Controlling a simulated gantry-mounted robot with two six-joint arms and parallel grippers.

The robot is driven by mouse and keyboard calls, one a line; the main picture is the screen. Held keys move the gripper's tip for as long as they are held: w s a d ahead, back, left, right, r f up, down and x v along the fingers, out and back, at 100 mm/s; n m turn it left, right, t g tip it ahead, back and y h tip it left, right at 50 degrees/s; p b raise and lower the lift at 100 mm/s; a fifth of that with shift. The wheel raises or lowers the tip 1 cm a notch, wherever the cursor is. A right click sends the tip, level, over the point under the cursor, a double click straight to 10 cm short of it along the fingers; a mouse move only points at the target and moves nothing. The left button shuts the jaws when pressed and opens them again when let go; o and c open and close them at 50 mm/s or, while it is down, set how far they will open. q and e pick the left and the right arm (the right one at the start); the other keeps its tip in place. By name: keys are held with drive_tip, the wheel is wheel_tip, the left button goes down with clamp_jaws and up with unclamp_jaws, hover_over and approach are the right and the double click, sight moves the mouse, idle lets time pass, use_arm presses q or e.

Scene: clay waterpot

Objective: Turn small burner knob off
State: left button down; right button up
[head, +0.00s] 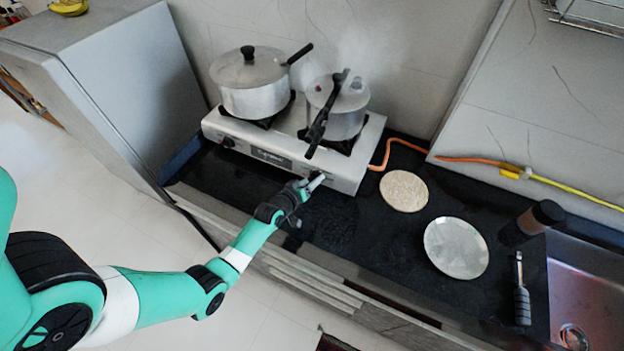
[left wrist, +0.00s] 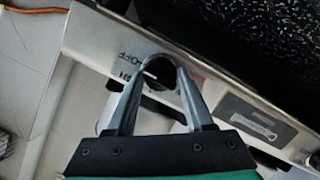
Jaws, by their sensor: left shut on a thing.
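The two-burner stove (head: 350,178) stands on the black counter with its front panel facing me. My left gripper (head: 314,183) reaches the right part of that panel. In the left wrist view, my left gripper's two fingers (left wrist: 163,76) are shut on the sides of the dark round small burner knob (left wrist: 158,68). OFF lettering is printed on the panel beside the knob. The gripper mostly covers the knob in the head view. Its exact turn is hard to tell. My right gripper is in neither view.
A lidded pot (head: 255,100) stands on the left burner and a pressure cooker (head: 342,118) on the right one, its handle jutting out above my gripper. A flatbread (head: 404,191), a metal plate (head: 456,248) and a dark cup (head: 540,214) stand to the right.

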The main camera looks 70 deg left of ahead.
use_arm(q)
drive_tip(key=shift+c, duration=1.4)
unclamp_jaws()
drive_tip(key=shift+s+d+r, duration=0.15)
drive_tip(key=shift+s+r, duration=0.05)
drive_tip(key=shift+s, duration=0.05)
drive_tip(key=p+v, duration=0.3)
drive_tip(key=v, duration=0.8)
drive_tip(key=shift+p, duration=0.3)
